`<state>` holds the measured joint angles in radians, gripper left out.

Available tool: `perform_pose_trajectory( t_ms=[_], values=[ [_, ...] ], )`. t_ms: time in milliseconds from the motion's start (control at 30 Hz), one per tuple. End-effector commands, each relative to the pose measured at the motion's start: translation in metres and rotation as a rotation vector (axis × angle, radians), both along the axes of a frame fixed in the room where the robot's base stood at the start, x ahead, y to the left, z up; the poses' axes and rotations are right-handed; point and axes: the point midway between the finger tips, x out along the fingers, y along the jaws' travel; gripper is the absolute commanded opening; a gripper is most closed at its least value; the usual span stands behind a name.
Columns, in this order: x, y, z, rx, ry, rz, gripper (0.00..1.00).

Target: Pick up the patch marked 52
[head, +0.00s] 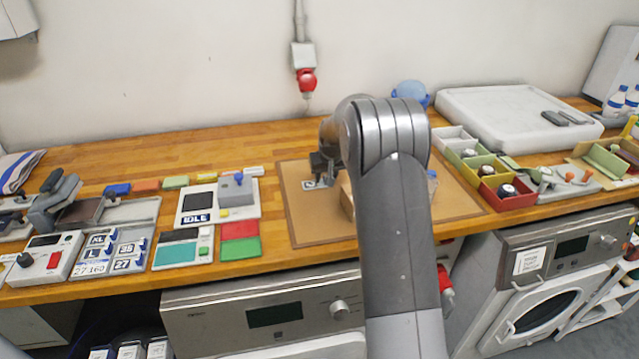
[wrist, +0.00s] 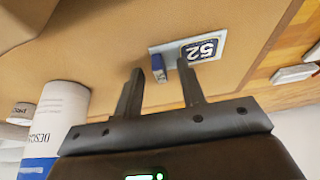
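The patch marked 52 (wrist: 205,49) lies flat on the brown mat (wrist: 100,45), its number upside down in the wrist view. It is a pale plate with a dark blue label and an upright blue tab (wrist: 158,68) at its other end. In the head view the patch (head: 308,185) shows at the mat's left part, partly hidden by my gripper (head: 322,178). In the wrist view my gripper (wrist: 160,66) is open, with the blue tab appearing between its fingertips. No contact is visible, and the height of the fingertips relative to the tab is hard to tell.
A tan block (head: 347,196) stands on the mat right of my gripper, partly behind my arm. A white cylinder (wrist: 60,115) with lettering shows left in the wrist view. A grey and white panel marked IDLE (head: 196,216) lies left of the mat. Coloured bins (head: 507,199) stand right.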

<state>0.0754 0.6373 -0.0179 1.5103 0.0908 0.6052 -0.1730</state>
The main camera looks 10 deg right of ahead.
Motion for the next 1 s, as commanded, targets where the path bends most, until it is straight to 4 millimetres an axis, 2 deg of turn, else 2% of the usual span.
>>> perform_pose_trajectory(
  t_ms=[167, 600, 1000],
  values=[
    [0.0003, 0.0000, 0.0002, 0.000, -0.002, 0.000, 0.36],
    [0.0002, 0.0001, 0.0004, 0.000, -0.001, 0.000, 0.01],
    [0.0002, 0.0002, 0.0013, 0.000, -0.002, 0.000, 0.00]
  ],
)
